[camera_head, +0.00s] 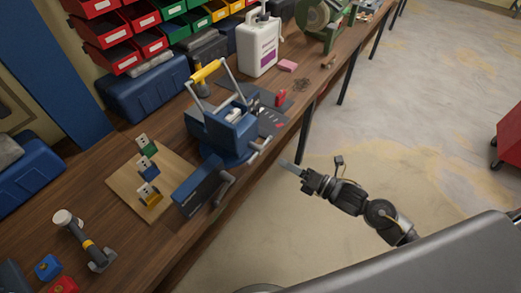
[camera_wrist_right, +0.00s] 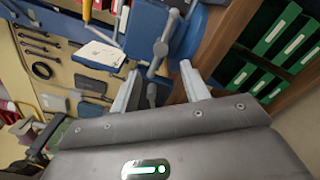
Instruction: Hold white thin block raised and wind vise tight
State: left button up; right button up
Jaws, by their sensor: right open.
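The blue vise (camera_head: 228,132) stands on its round base at the bench's front edge. A small white piece (camera_head: 234,113) shows at its top, perhaps the white thin block; I cannot tell whether the jaws touch it. The vise's grey handle (camera_head: 259,150) sticks out at the front. My right gripper (camera_head: 291,166) is open and empty, just right of this handle, over the floor. In the right wrist view its two fingers (camera_wrist_right: 159,88) are apart, with a grey bar with a round end (camera_wrist_right: 161,47) beyond them. My left gripper is not in view.
A dark blue box with a grey crank (camera_head: 198,186) stands left of the vise. A white jug (camera_head: 257,48) stands behind.

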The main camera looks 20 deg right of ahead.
aim_at(262, 152)
jog(key=p+x, duration=0.2)
jog(key=x, duration=0.7)
jog(key=shift+w+a+r+p, duration=0.1)
jog(key=shift+w+p, duration=0.15)
jog(key=shift+p, duration=0.15)
jog(key=shift+w+a, duration=0.35)
jog(key=shift+w, duration=0.05)
jog(key=c, duration=1)
jog(key=shift+m, duration=0.5)
